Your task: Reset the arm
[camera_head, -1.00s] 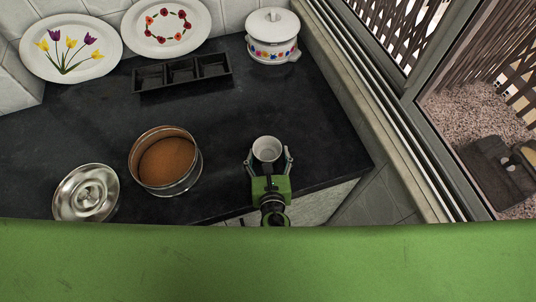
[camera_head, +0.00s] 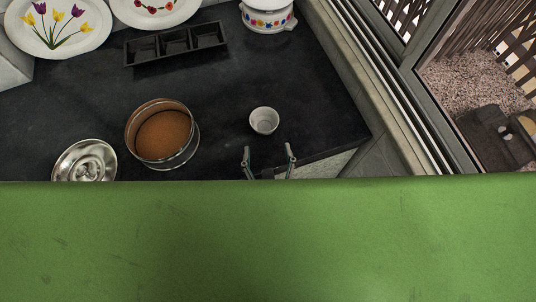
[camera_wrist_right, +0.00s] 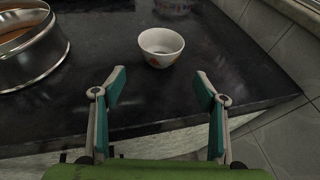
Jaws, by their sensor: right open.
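My right gripper (camera_head: 268,160) is open and empty at the front edge of the black counter; only its two fingers show above the green part of my body. In the right wrist view, the open fingers (camera_wrist_right: 161,100) stand wide apart with nothing between them. A small white cup (camera_head: 264,121) stands upright on the counter just beyond the fingertips, apart from them. It also shows in the right wrist view (camera_wrist_right: 161,48), with an orange mark on its side. My left gripper is not in view.
A round steel container (camera_head: 162,135) with brown contents and a steel lid (camera_head: 85,161) are on the left. A black three-part tray (camera_head: 175,44), a flowered white pot (camera_head: 267,17) and two decorated plates are at the back. A window (camera_head: 405,80) borders the right.

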